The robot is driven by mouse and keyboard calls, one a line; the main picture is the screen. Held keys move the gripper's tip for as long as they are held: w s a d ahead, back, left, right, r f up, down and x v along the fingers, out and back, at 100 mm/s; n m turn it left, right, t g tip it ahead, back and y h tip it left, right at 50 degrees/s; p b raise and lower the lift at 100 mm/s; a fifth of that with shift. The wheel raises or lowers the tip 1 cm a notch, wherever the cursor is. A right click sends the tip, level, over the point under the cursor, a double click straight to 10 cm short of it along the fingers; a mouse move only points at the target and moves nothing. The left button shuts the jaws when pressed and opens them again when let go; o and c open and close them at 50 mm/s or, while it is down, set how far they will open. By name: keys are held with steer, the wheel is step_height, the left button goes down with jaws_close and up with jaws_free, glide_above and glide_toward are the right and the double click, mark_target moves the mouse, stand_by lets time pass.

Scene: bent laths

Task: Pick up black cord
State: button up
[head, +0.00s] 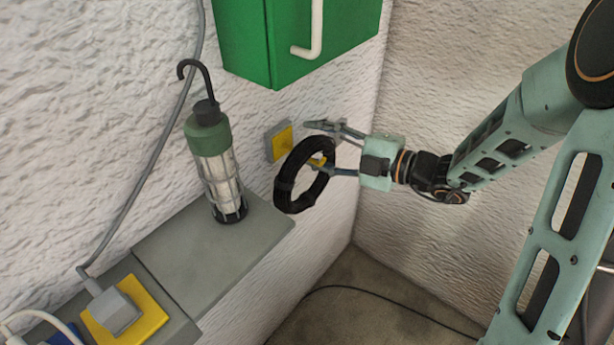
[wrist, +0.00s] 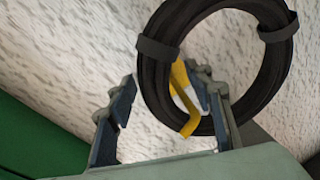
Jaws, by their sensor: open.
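The black cord (head: 287,181) is a coiled ring bound with bands. It hangs on a yellow hook (head: 318,161) on the white wall, and the wrist view shows the coil (wrist: 152,80) with the hook (wrist: 186,104) crossing its opening. My gripper (head: 320,146) is open at the coil, coming from the right. In the wrist view my gripper (wrist: 165,88) has one finger left of the coil and the other overlapping the coil's lower opening. The coil's lower left side lies between the fingers. I cannot tell whether either finger touches it.
A green cabinet (head: 260,45) hangs above, close to my upper finger. A caged work lamp (head: 215,165) stands on a grey ledge (head: 190,255) to the left. A yellow plate (head: 283,142) is on the wall behind. A thin dark cable (head: 385,300) runs across the floor.

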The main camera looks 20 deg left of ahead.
steer(key=shift+c, duration=0.2)
jaws_close()
